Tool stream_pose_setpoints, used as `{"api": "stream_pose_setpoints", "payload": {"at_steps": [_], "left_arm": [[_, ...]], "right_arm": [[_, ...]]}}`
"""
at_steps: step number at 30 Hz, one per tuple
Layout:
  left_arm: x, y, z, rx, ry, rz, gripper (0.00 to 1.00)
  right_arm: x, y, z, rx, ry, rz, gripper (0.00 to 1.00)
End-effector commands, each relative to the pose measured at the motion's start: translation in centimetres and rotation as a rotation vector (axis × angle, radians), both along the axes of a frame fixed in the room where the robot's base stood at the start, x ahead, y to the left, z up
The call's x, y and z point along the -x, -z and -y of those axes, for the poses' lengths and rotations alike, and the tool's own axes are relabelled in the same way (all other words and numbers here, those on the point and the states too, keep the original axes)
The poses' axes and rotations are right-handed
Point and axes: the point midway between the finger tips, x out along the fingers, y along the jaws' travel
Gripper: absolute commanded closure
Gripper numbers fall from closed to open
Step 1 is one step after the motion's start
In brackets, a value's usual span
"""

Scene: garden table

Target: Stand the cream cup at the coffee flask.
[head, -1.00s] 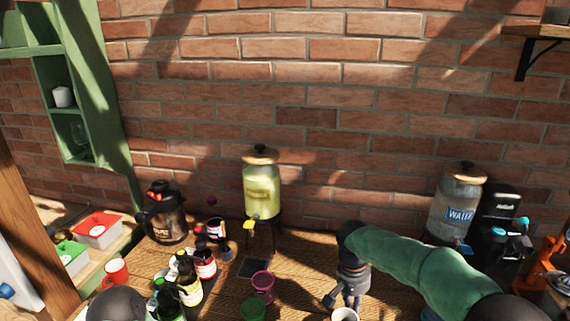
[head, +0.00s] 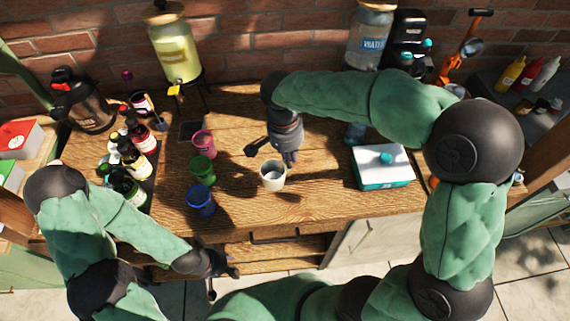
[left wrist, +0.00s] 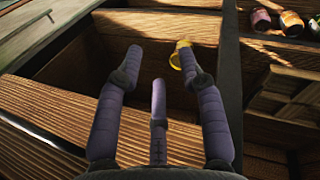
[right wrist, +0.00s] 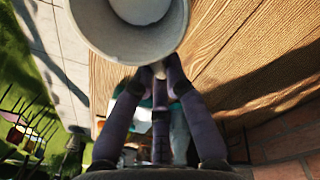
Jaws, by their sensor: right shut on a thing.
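The cream cup (head: 272,176) is upright at the middle of the wooden table, near its front edge. My right gripper (head: 290,156) is shut on it from behind. In the right wrist view the cup (right wrist: 100,38) fills the top, at the fingertips; whether it touches the table is unclear. The coffee flask (head: 92,108), black with a red mark at the top, stands at the table's back left, far from the cup. My left gripper (head: 230,268) is low at the table's front edge. Its fingers (left wrist: 158,70) are spread and empty in the left wrist view.
Pink (head: 204,143), green (head: 203,169) and blue (head: 201,201) cups stand between the cream cup and several bottles (head: 137,160) at left. A lemonade dispenser (head: 175,48) and a water dispenser (head: 371,35) stand behind. A white-and-teal box (head: 382,166) is at right.

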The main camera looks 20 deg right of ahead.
Motion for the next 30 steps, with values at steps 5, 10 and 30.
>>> {"api": "stream_pose_setpoints", "payload": {"at_steps": [5,10,30], "left_arm": [[0.0,-3.0,0.0,0.0,0.0,0.0,0.61],[0.0,-5.1,0.0,0.0,0.0,0.0,0.61],[0.0,-6.4,0.0,0.0,0.0,0.0,0.61]], "right_arm": [[5.1,-2.5,-0.8,-0.002,0.23,0.015,1.0],[9.6,-3.6,-1.2,-0.002,0.444,0.023,1.0],[10.8,-1.7,0.8,0.007,0.723,0.025,1.0]]}}
